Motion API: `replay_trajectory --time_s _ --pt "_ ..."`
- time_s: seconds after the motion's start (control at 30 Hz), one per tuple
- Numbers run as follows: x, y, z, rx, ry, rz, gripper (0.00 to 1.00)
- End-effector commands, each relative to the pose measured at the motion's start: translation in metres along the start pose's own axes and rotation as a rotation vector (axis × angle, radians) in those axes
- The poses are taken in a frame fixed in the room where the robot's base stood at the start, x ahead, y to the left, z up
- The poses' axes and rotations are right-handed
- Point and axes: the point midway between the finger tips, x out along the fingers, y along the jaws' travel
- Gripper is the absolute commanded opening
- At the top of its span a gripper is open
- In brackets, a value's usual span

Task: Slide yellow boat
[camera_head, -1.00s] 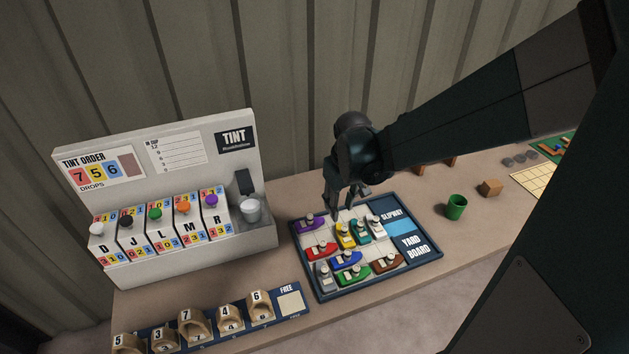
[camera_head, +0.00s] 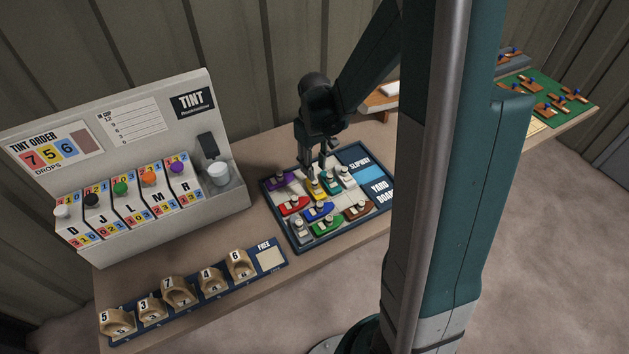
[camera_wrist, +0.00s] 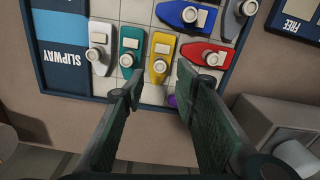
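The yellow boat (camera_head: 315,190) stands on the yard board (camera_head: 275,222) between the purple boat (camera_head: 283,180) and the teal boat (camera_head: 330,184). My gripper (camera_head: 318,168) is over the board's back side, just above the yellow boat. In the wrist view, the yellow boat (camera_wrist: 160,62) shows between and just beyond my two spread fingertips (camera_wrist: 157,78), with nothing held. The left fingertip is close to the teal boat (camera_wrist: 131,45), and the right one is close to the red boat (camera_wrist: 207,53). Whether either touches a boat I cannot tell. The purple boat is mostly hidden behind the right finger.
White (camera_head: 346,176), red (camera_head: 292,206), blue (camera_head: 318,211), green (camera_head: 326,227), brown (camera_head: 357,210) and grey (camera_head: 300,231) boats crowd the board. The blue slipway square (camera_head: 365,172) is empty. The tint machine (camera_head: 200,208) stands left; a numbered rack (camera_head: 205,300) lies in front.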

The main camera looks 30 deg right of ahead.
Motion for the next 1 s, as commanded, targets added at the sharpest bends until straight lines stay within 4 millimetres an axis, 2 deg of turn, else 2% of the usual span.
replay_trajectory --time_s 0.27,0.47,1.0 --pt "0.002 0.0 0.0 0.0 0.0 0.0 0.29" --pt "0.01 0.0 0.0 0.0 0.0 0.0 0.29" --pt "0.061 0.0 0.0 0.0 0.001 0.0 0.29"
